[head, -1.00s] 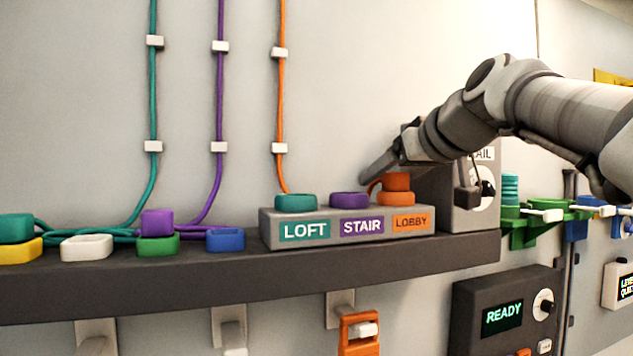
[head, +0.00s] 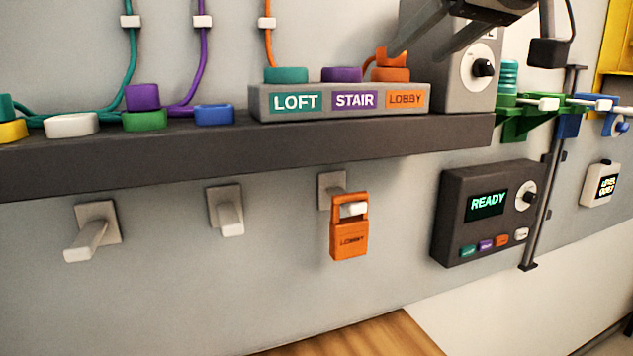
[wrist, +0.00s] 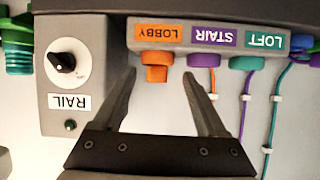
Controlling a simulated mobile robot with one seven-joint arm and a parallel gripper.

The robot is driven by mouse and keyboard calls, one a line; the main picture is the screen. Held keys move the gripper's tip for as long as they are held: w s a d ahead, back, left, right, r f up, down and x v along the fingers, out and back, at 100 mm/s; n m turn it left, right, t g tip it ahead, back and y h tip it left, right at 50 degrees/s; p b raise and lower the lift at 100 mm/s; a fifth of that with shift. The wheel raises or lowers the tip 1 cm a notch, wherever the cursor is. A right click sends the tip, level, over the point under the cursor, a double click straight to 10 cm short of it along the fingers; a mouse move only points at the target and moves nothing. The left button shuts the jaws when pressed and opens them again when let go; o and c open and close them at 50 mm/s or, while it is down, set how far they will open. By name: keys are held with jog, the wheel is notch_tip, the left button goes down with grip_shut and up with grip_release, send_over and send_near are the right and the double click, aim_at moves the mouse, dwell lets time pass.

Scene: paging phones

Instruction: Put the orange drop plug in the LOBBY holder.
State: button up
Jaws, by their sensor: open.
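The orange drop plug (head: 391,59) sits upright on the orange LOBBY holder (head: 390,75), at the right end of the grey block. In the wrist view, upside down, the plug (wrist: 156,73) shows in line with the orange holder (wrist: 158,55) above the LOBBY label. My gripper (wrist: 160,74) is open, its two fingers apart on either side of the plug and not closed on it. In the head view my gripper (head: 425,45) comes in from the top edge, one fingertip close to the plug. Whether it touches is unclear.
The teal LOFT holder (head: 286,75) and purple STAIR holder (head: 341,75) stand left of LOBBY. A grey RAIL box with a knob (head: 483,67) stands close on the right. An orange LOBBY handset (head: 349,235) hangs below the shelf (head: 200,150). A panel (head: 488,205) reads READY.

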jog(key=s+f+m+g+h, duration=0.1)
jog(key=s+f, duration=0.4)
jog(key=f, duration=0.7)
jog(key=s+a+f+m+g+h, duration=0.1)
jog(key=s+f+g, duration=0.2)
jog(key=f, duration=1)
jog(key=s+a+f+m+g+h, duration=0.1)
jog(key=s+f+g+h, duration=0.1)
jog(key=s+f, duration=0.6)
notch_tip(320, 180, down, 5)
jog(key=shift+a+r+g, duration=0.2)
jog(key=shift+a+g, duration=0.05)
jog(key=shift+g, duration=0.05)
